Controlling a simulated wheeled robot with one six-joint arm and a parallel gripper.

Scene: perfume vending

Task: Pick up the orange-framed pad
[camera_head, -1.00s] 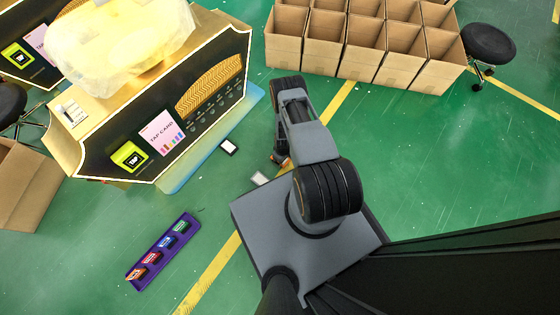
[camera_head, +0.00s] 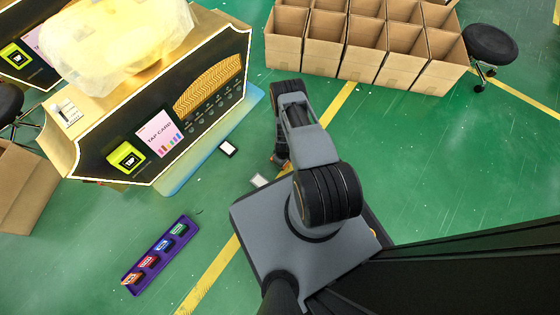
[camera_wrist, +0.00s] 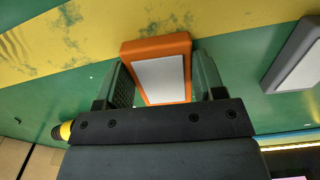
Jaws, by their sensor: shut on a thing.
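The orange-framed pad (camera_wrist: 157,47), with a pale grey face, sits between the two fingers of my gripper (camera_wrist: 164,78) in the wrist view. My gripper is shut on its sides. Green floor and a yellow line show behind it; I cannot tell how high it is. In the head view my gripper (camera_head: 280,161) is small and partly hidden by my arm, left of the yellow line, and the pad in it cannot be made out clearly.
A grey-framed pad (camera_wrist: 298,60) lies right in the wrist view. The head view shows a dark-framed pad (camera_head: 228,148), a pale pad (camera_head: 259,180), a purple tray (camera_head: 138,287) of small coloured items, a vending stand (camera_head: 95,165), cardboard boxes (camera_head: 360,65) and a stool (camera_head: 490,45).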

